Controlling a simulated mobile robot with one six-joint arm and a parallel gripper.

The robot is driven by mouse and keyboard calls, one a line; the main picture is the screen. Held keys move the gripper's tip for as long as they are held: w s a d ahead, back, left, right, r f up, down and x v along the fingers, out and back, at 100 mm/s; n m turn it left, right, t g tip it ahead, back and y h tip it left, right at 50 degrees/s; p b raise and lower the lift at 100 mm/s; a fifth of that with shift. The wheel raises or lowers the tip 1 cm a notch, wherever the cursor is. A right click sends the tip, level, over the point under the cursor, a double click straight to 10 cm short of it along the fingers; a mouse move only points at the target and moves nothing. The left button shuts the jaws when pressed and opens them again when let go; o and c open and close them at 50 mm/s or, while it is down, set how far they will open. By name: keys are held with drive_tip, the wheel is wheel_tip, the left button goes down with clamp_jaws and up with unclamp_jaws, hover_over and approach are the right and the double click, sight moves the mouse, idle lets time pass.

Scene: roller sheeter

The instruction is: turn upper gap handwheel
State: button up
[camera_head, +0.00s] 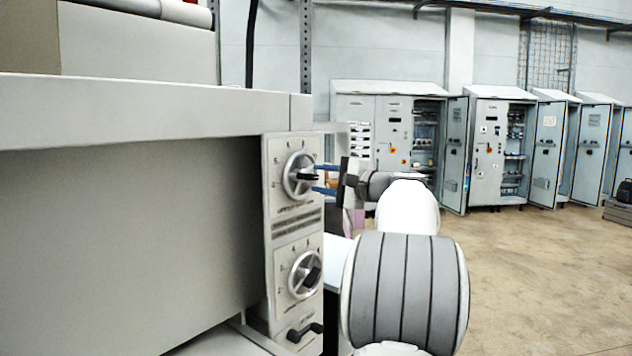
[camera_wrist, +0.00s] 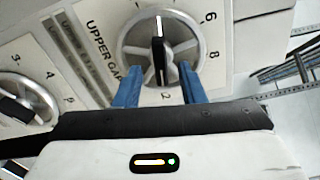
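The upper gap handwheel (camera_head: 299,175) is a silver spoked dial with a black grip bar, on the upper plate of the machine's side panel. In the wrist view the handwheel (camera_wrist: 161,50) faces me, with numbers around it and the label "UPPER GAP" to its left. Its black bar points up and down in that view. My gripper (camera_head: 318,178) is at the handwheel in the head view. In the wrist view my gripper (camera_wrist: 158,88) shows two blue fingers set apart, one on each side of the bar's lower end. I see gaps between the fingers and the bar.
A second, lower handwheel (camera_head: 304,274) sits below on the same panel, and a black handle (camera_head: 304,332) is under it. The grey machine body (camera_head: 120,230) fills the left. Open electrical cabinets (camera_head: 500,150) stand at the back. The floor (camera_head: 540,260) at right is clear.

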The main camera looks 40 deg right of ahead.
drive_tip(key=v, duration=0.5)
drive_tip(key=shift+s+b, duration=0.1)
drive_tip(key=shift+b, duration=0.3)
idle(0.4)
